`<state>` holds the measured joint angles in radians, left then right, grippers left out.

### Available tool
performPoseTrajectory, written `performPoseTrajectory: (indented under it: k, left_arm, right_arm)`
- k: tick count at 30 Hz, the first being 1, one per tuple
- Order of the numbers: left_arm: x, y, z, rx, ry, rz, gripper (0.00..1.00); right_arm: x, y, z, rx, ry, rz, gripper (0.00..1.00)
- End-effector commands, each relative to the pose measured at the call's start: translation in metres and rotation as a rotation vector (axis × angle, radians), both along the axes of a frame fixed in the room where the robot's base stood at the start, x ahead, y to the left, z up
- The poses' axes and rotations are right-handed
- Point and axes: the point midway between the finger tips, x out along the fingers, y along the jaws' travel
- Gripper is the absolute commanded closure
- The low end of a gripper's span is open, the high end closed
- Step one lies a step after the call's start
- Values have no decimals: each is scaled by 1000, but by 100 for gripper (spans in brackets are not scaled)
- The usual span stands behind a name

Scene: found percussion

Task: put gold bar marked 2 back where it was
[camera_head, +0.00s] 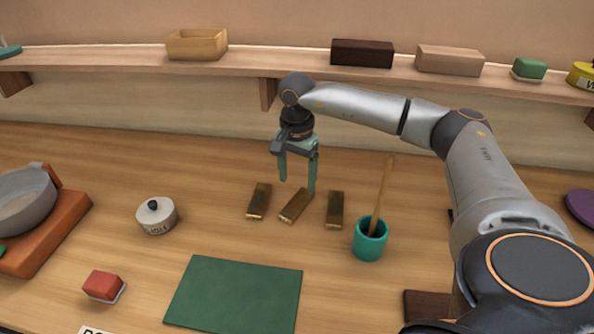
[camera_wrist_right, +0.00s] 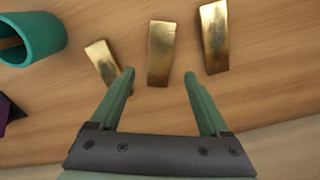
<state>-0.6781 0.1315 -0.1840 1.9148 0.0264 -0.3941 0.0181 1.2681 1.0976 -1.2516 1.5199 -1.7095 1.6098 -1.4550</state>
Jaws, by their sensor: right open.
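Three gold bars lie side by side on the wooden table: a left bar (camera_head: 259,201), a middle bar (camera_head: 294,206) set at a slant, and a right bar (camera_head: 335,209). No number is readable on any of them, so I cannot tell which is marked 2. My right gripper (camera_head: 297,186) points down over the middle bar, open and empty. In the right wrist view the middle bar (camera_wrist_right: 160,52) lies ahead of the gap between the open fingers (camera_wrist_right: 159,76), with the other bars (camera_wrist_right: 103,62) (camera_wrist_right: 214,37) to either side. My left gripper is out of view.
A teal cup (camera_head: 369,244) with an upright wooden stick stands right of the bars. An empty green mat (camera_head: 235,293) lies in front. A lidded pot (camera_head: 157,217) and red block (camera_head: 103,286) are to the left. A shelf (camera_head: 120,62) with blocks runs behind.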

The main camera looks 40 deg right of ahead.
Motion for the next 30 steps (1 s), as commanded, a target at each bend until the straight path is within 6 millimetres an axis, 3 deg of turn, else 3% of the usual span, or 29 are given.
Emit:
performPoseTrajectory:
  k: [3, 10, 30]
  left_arm:
    - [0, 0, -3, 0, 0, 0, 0]
    - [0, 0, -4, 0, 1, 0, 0]
    - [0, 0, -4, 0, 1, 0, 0]
  right_arm:
    - [1, 0, 25, 0, -4, 1, 20]
    - [0, 1, 51, 0, 0, 1, 20]
    - [0, 0, 55, 0, 1, 1, 20]
